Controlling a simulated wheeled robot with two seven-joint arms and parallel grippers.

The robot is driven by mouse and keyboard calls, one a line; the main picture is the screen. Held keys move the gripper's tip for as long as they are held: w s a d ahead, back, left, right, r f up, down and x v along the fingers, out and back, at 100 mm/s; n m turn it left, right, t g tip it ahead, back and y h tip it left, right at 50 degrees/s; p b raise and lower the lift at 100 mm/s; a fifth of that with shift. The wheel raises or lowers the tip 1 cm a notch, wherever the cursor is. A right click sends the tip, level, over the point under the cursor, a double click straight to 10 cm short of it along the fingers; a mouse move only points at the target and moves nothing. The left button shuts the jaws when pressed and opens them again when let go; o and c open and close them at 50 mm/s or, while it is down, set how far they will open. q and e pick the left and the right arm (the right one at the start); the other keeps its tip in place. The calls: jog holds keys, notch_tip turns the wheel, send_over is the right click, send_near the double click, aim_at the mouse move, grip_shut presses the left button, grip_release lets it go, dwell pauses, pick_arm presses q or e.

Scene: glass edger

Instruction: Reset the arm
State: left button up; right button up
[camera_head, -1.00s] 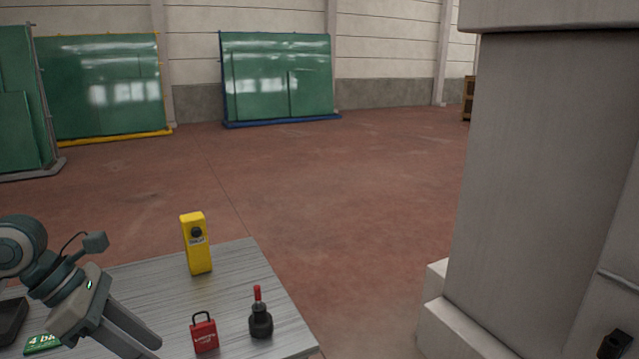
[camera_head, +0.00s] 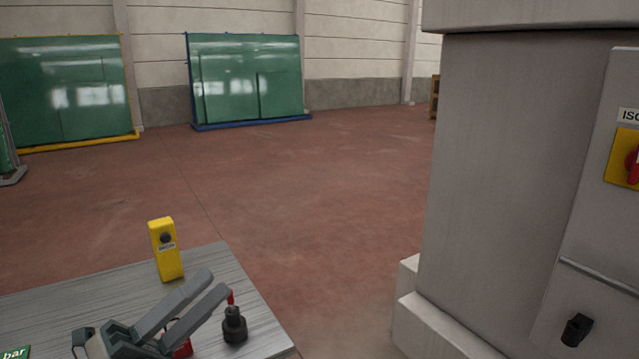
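My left gripper (camera_head: 214,284) reaches in low at the left over the grey table (camera_head: 80,297). Its two fingers point up and to the right with a gap between them, and I see nothing held in it. It partly hides a red padlock (camera_head: 184,348) on the table. A black bottle-like item with a red top (camera_head: 235,327) stands just right of the fingers. A yellow handheld device (camera_head: 166,252) stands upright farther back. A green "bar" display (camera_head: 15,353) is cut off at the lower left. My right gripper is not in view.
A large grey machine housing (camera_head: 500,190) fills the right side, with a yellow and red isolator switch (camera_head: 630,160) and a black handle (camera_head: 577,330). Green glass sheets (camera_head: 245,82) stand on racks by the back wall. The red floor (camera_head: 300,190) between is clear.

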pick_arm(q)
jog(key=w+a+f+n+t+y, duration=0.4)
jog(key=a+f+n+t+y, duration=0.35)
jog(key=f+n+y, duration=0.7)
jog(key=s+a+f+n+g+y, duration=0.2)
jog(key=f+n+g+y, duration=0.1)
jog(key=f+n, duration=0.25)
jog(key=s+a+f+n+g+y, duration=0.2)
jog(key=f+n+g, duration=0.1)
jog(key=f+n, duration=0.25)
jog(key=s+d+f+n+g, duration=0.25)
jog(key=s+f+g, duration=0.35)
jog(key=s+f, duration=0.6)
jog(key=s+d+f+n+g, duration=0.25)
jog(key=s+f+g, duration=0.55)
jog(key=s, duration=0.5)
jog(key=w+d+f+m+t+h, duration=0.1)
jog(key=w+d+f+t, duration=0.15)
jog(key=f, duration=0.75)
jog(key=w+d+f+t+h, duration=0.15)
jog(key=w+f, duration=0.25)
jog(key=f, duration=0.7)
jog(key=s+d+f+t, duration=0.1)
jog(key=f, duration=0.6)
jog(key=s+d+f, duration=0.1)
jog(key=s+f, duration=0.1)
jog(key=f, duration=0.6)
jog(key=shift+s+d+t, duration=0.25)
jog(key=shift+d+t, duration=0.1)
jog(key=shift+d, duration=0.05)
